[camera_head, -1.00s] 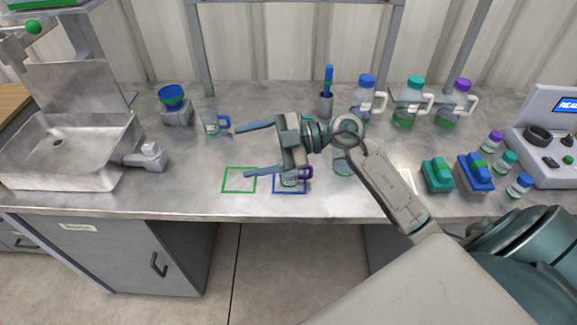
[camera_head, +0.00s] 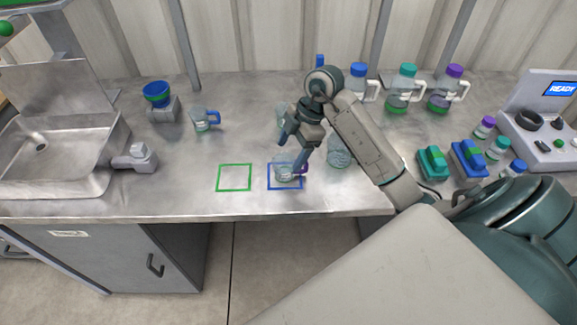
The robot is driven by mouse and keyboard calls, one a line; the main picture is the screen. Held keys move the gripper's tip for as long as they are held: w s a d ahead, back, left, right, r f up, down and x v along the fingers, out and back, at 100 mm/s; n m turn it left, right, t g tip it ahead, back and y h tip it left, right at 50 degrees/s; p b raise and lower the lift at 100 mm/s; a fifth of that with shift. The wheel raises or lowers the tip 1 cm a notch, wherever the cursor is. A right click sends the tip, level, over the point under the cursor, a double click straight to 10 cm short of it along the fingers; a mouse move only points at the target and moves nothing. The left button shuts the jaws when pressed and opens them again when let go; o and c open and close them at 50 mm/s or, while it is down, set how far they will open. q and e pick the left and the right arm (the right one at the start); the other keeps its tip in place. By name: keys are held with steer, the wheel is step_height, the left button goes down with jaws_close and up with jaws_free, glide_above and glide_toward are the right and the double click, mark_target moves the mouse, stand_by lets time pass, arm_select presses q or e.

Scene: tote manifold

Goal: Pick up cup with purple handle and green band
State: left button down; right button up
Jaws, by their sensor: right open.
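The clear cup with the purple handle (camera_head: 285,169) stands in the blue square outline (camera_head: 271,187) near the front of the table. Its purple handle points right. A green band cannot be made out clearly on it. My right gripper (camera_head: 295,149) is open, just above and behind this cup, with its fingers pointing down toward it. One finger comes down close to the cup's rim and handle; I cannot tell if it touches. Nothing is between the fingers. My left gripper is not in view.
A blue-handled cup (camera_head: 201,120) stands at the left. A clear vessel (camera_head: 339,152) is close right of my gripper. Bottles (camera_head: 403,92) stand at the back right, with teal and blue blocks (camera_head: 468,158) before them. The green square (camera_head: 234,178) is empty.

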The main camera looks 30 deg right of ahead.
mark_target(282, 162)
steer(key=p+x, duration=0.1)
steer(key=x, duration=0.1)
steer(key=p+x, duration=0.1)
steer(key=x, duration=0.1)
steer(key=shift+w+a+f, duration=0.2)
steer(key=shift+w+a, duration=0.1)
steer(key=shift+a, duration=0.15)
steer(key=shift+f, duration=0.35)
steer(key=c, duration=1)
